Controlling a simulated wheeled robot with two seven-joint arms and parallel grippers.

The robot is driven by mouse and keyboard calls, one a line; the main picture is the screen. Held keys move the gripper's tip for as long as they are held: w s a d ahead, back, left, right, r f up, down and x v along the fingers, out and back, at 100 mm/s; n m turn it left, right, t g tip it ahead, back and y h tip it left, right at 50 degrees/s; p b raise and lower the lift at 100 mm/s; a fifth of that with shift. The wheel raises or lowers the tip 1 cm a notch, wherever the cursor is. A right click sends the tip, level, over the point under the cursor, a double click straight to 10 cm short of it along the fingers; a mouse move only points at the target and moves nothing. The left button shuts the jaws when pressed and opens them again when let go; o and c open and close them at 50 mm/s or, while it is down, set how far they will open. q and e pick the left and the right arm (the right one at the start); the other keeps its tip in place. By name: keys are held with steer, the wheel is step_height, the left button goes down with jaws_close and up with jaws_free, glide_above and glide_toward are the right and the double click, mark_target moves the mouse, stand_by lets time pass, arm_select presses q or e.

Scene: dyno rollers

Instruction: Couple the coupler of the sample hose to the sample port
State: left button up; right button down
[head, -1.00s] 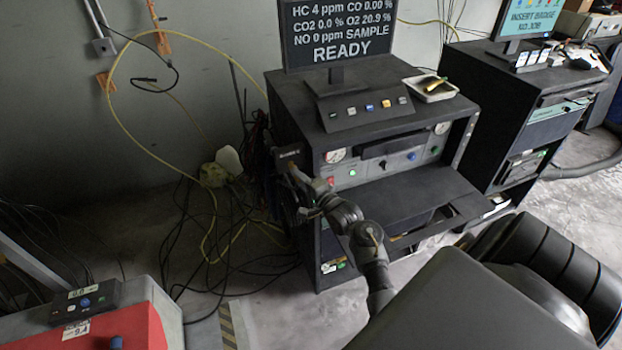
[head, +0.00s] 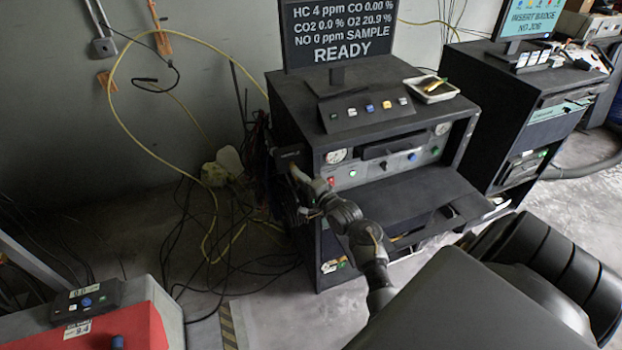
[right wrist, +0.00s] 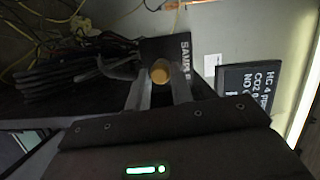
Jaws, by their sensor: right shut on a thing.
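My right gripper (head: 298,174) is at the left side of the black analyser cabinet, just below a dark labelled plate (head: 289,154). In the right wrist view its two fingers (right wrist: 158,90) are shut on a round brass-coloured piece (right wrist: 160,72), which looks like the coupler of the sample hose. Just beyond it is the dark plate with white lettering starting "SAMP" (right wrist: 183,53). The sample port itself is not clear, and I cannot tell whether the coupler touches it. The hose behind the coupler cannot be made out. My left gripper is not in view.
The black cabinet (head: 360,190) carries a monitor (head: 338,35) reading READY and a small tray (head: 431,89). Dark cables (right wrist: 50,70) hang close beside the gripper. A yellow hose (head: 120,110) loops along the wall. A red machine (head: 130,322) stands at lower left.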

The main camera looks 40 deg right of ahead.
steer(key=shift+w+d, duration=0.1)
steer(key=shift+w, duration=0.1)
steer(key=shift+w+d, duration=0.1)
steer(key=shift+w, duration=0.25)
steer(key=c, duration=1.1)
jaws_free()
steer(key=shift+c, duration=0.2)
steer(key=shift+s, duration=0.1)
steer(key=s+b, duration=0.2)
steer(key=s, duration=0.8)
steer(key=shift+s+r+b, duration=0.25)
steer(key=shift+s+b, duration=0.15)
